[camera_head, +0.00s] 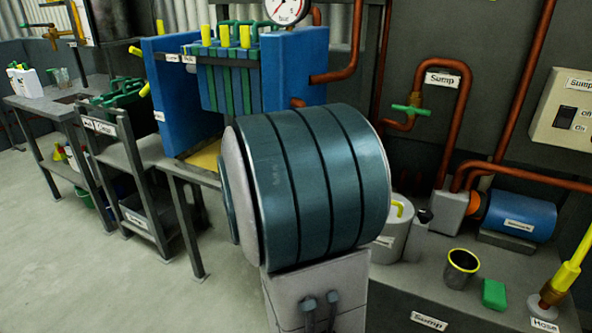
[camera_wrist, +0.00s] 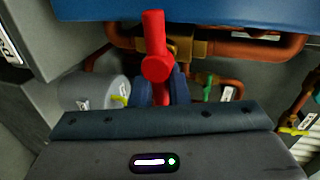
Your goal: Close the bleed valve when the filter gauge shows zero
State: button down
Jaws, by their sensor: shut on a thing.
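In the wrist view a red valve handle (camera_wrist: 154,45) stands upright in front of a brass valve body (camera_wrist: 188,47) on a copper pipe. My gripper (camera_wrist: 163,90) has its dark blue fingers shut on the lower part of this handle. In the head view the filter gauge (camera_head: 287,9) sits above the blue filter press (camera_head: 291,68), its top cut off by the frame. The gauge has a red needle or mark low on its face, too small to read surely. My arm hides the gripper and the red handle in the head view.
Copper pipes (camera_head: 465,100) run along the wall, one with a green valve handle (camera_head: 410,110). A sump top at right carries a blue pump (camera_head: 520,215), a dark cup (camera_head: 461,267) and a green block (camera_head: 494,293). A grey shelf rack (camera_head: 130,160) and floor lie left.

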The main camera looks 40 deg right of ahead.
jog(key=shift+s+f+m+b, duration=0.1)
jog(key=shift+f+m+b, duration=0.1)
jog(key=shift+m+b, duration=0.15)
dwell(0.3)
jog(key=c, duration=1.5)
grip_release()
jog(key=shift+o, duration=0.2)
jog(key=p+v, duration=0.5)
jog(key=v, duration=0.9)
jog(key=shift+s, duration=0.15)
jog(key=shift+d, duration=0.15)
